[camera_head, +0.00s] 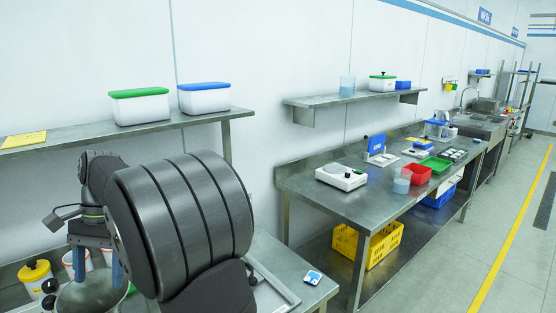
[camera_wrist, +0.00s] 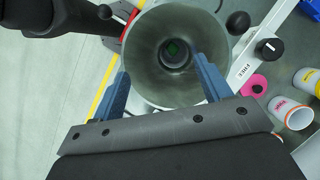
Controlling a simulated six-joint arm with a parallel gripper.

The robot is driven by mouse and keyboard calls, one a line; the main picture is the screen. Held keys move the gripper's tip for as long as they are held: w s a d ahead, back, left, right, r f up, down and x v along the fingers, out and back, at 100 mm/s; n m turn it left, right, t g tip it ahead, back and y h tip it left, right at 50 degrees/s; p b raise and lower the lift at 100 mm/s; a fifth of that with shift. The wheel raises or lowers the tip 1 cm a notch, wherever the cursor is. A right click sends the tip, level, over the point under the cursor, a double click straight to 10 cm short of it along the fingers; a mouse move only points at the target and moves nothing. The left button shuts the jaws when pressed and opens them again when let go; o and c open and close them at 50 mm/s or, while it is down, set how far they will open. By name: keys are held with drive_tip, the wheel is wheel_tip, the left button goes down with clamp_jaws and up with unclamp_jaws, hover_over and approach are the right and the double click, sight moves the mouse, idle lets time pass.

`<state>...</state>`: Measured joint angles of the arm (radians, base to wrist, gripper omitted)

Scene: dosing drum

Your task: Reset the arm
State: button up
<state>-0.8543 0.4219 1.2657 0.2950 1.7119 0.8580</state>
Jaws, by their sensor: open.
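My gripper (camera_head: 97,268) is at the lower left of the head view, its blue fingers pointing down over a round steel vessel (camera_head: 88,298). In the wrist view my gripper (camera_wrist: 163,75) is open, with the two blue fingers spread apart. The vessel's wide mouth (camera_wrist: 150,85) lies between and beyond the fingers in that view. It looks like a funnel or drum narrowing to a dark hole with a small green patch inside. Nothing shows held. I cannot tell whether the fingers touch the rim. My dark arm hides much of the near bench in the head view.
A yellow tub (camera_head: 36,277) and white cups stand beside the vessel. White cups (camera_wrist: 289,112), a pink round piece (camera_wrist: 254,84) and a black-knobbed bracket (camera_wrist: 255,52) lie right in the wrist view. A shelf (camera_head: 145,129) with lidded boxes runs behind my arm. The aisle at right is clear.

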drive_tip(key=shift+s+r, duration=0.35)
drive_tip(key=shift+r, duration=0.35)
drive_tip(key=shift+f, duration=0.1)
